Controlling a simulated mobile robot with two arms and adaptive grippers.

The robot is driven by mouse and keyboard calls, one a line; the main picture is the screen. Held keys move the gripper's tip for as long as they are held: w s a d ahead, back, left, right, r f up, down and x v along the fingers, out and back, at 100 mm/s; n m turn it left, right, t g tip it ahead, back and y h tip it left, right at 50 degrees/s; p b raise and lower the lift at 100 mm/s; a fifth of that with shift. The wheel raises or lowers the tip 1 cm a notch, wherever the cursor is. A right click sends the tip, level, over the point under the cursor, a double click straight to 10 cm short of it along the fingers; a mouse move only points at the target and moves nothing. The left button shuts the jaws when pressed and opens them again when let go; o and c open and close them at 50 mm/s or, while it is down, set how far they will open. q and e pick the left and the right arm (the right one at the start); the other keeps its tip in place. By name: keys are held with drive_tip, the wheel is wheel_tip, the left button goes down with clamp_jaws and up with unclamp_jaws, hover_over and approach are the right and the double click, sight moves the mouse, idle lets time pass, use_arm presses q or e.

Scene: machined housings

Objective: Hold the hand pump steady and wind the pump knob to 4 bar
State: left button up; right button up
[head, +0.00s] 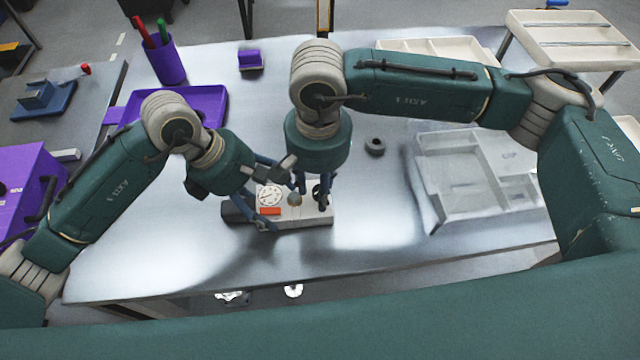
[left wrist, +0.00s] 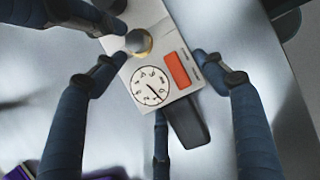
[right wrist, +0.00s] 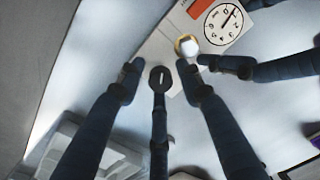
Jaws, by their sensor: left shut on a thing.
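The hand pump (head: 290,219) is a pale block lying on the metal table. It carries a white dial gauge (left wrist: 150,88), an orange label (left wrist: 177,69), a brass dome (left wrist: 139,41) and a dark handle at its left end. My left gripper (head: 262,196) is shut on the pump body, with fingers on both sides near the gauge. The black pump knob (right wrist: 161,78) has a white mark. My right gripper (right wrist: 160,70) is open above it, fingers spread around the knob with visible gaps. The gauge needle shows, but its value is too small to read surely.
A grey compartment tray (head: 475,205) stands right of the pump, and a small black ring (head: 374,146) lies behind. A purple tray (head: 205,105) and purple pen cup (head: 167,62) are at back left. The table in front of the pump is clear.

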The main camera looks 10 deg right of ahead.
drive_tip(key=shift+d+f, duration=0.1)
idle(0.3)
drive_tip(key=shift+w+r, duration=0.1)
drive_tip(key=shift+r, duration=0.2)
wheel_tip(320, 180, up, 12)
drive_tip(key=shift+f, duration=0.25)
